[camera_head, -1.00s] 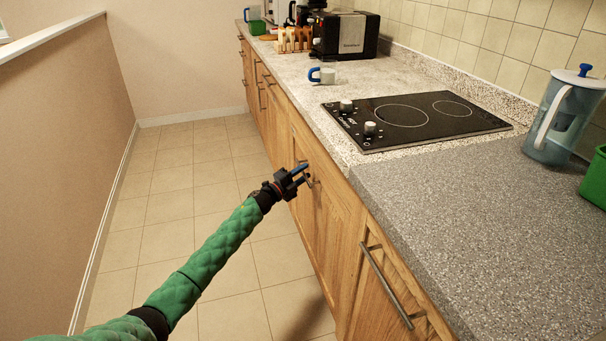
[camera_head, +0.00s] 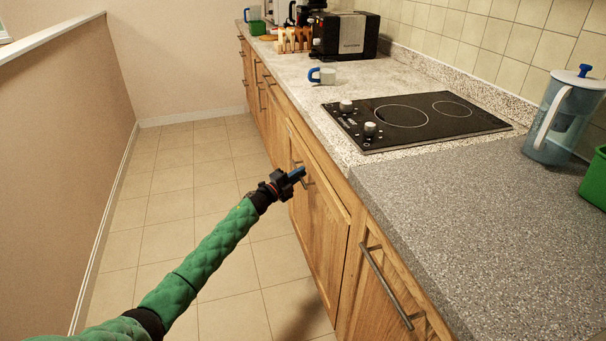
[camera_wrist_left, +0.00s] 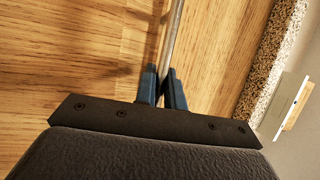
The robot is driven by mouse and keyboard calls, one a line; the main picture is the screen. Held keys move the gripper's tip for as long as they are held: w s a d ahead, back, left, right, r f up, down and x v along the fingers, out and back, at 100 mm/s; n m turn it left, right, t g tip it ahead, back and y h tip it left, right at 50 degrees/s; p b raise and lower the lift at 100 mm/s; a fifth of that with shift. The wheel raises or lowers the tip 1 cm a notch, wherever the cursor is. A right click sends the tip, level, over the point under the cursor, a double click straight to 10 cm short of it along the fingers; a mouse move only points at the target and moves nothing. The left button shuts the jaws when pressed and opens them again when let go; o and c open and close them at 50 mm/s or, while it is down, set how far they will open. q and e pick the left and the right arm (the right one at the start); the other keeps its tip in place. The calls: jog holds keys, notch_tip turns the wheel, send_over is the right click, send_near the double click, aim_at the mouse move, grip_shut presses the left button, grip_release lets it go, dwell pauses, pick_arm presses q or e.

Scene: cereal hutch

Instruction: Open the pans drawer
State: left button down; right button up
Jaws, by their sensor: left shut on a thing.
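The pans drawer (camera_head: 322,220) is the wooden front below the hob. It stands a little proud of the cabinet, with its top edge showing along a narrow gap under the counter. My left gripper (camera_head: 299,174) is at its metal handle, shut on it. In the left wrist view the handle (camera_wrist_left: 173,38) is a thin bar running between the two blue fingers of the gripper (camera_wrist_left: 163,76), against the wood grain of the front. The inside of the drawer cannot be seen. My right gripper is not in view.
The black hob (camera_head: 415,118) and a mug (camera_head: 326,76) sit on the worktop above. A neighbouring front with a long handle (camera_head: 388,285) is nearer. The tiled floor (camera_head: 180,215) left of the cabinets is clear up to the wall (camera_head: 75,130).

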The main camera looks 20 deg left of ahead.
pick_arm(q)
jog(key=s+a, duration=0.8)
jog(key=a, duration=0.4)
jog(key=s+a, duration=0.8)
jog(key=a, duration=0.4)
jog(key=shift+s+a, duration=0.35)
jog(key=shift+s, duration=0.05)
jog(key=shift+f, duration=0.1)
jog(key=c, duration=1.5)
grip_release()
